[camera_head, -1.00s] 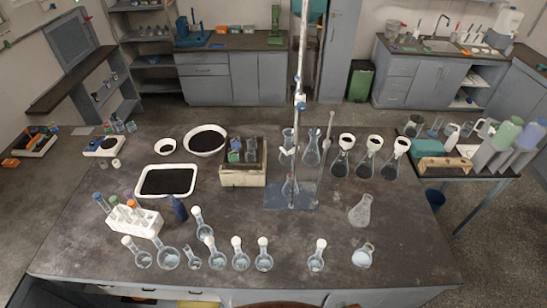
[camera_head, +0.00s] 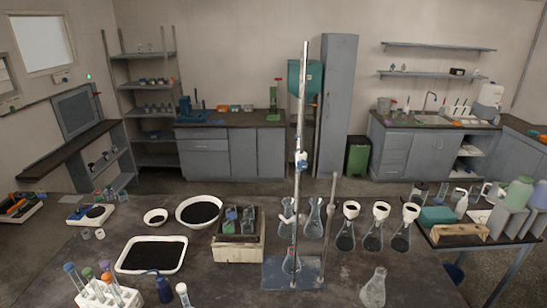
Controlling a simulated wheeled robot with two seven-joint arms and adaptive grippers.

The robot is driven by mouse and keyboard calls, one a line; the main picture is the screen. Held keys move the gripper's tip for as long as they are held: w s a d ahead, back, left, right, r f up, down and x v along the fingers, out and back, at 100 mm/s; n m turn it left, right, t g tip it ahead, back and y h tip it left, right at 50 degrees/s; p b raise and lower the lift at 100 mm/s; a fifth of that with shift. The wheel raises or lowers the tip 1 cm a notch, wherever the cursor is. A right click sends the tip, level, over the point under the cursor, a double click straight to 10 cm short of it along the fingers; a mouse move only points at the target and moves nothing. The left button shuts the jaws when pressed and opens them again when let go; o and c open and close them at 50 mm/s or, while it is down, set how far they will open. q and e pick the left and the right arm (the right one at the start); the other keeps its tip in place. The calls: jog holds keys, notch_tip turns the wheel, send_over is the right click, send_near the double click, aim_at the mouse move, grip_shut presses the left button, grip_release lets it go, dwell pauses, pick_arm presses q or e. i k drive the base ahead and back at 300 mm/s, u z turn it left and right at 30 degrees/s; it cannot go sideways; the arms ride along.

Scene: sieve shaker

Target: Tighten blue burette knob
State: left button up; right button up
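Neither of my grippers is in view.
Several flasks with black-filled funnels (camera_head: 373,228) stand right of the burette. A wooden box (camera_head: 238,252) with bottles stands left of it. A lone flask (camera_head: 374,288) is at front right. A white tray (camera_head: 151,254) and tube rack (camera_head: 110,293) are at left.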

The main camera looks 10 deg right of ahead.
aim_at(302, 165)
jog(key=k, duration=1.25)
jog(key=u, duration=0.5)
jog(key=i, duration=1.5)
jog(key=z, duration=0.55)
